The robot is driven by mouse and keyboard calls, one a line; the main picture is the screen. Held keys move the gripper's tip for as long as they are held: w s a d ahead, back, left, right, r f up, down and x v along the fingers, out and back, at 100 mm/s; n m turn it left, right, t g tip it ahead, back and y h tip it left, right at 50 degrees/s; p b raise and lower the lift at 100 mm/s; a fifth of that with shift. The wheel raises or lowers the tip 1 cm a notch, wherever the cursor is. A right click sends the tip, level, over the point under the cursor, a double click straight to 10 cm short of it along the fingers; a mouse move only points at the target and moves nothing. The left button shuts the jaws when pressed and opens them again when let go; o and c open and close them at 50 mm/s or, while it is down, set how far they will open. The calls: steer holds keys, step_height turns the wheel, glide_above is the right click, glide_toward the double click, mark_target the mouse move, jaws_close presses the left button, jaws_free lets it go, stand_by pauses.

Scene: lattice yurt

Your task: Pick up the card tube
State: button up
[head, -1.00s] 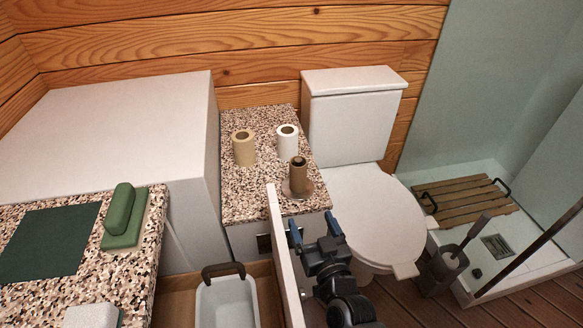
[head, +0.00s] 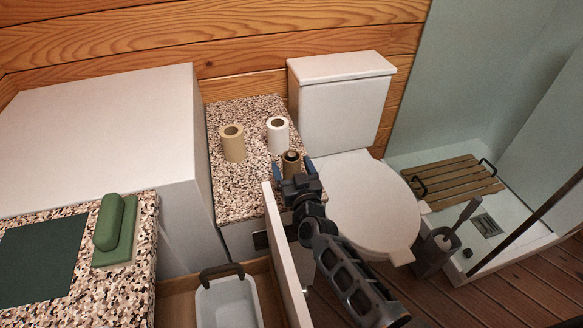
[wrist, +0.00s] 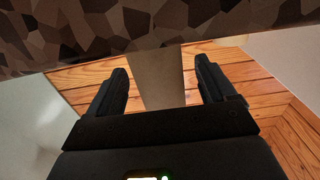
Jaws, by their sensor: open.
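The card tube (head: 291,160) is a slim brown upright tube near the front of the speckled counter. In the head view its lower part is hidden behind my gripper (head: 292,168). My gripper is open, with one blue-tipped finger on each side of the tube. In the wrist view the tube (wrist: 163,85) is a plain tan shape between the two dark fingers (wrist: 160,70), with a gap visible on both sides. I cannot tell how deep it sits between them.
A tan roll (head: 232,145) and a white roll (head: 278,134) stand behind the tube on the speckled counter (head: 240,190). The toilet (head: 370,205) is to the right. An open drawer with a white basket (head: 228,302) is in front, its upright panel (head: 285,255) close to my arm.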

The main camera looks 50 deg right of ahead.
steer(key=shift+w+d, duration=0.2)
steer(key=shift+w, duration=0.1)
steer(key=c, duration=1)
steer(key=shift+c, duration=0.2)
step_height(320, 180, up, 18)
steer(key=p, duration=1.3)
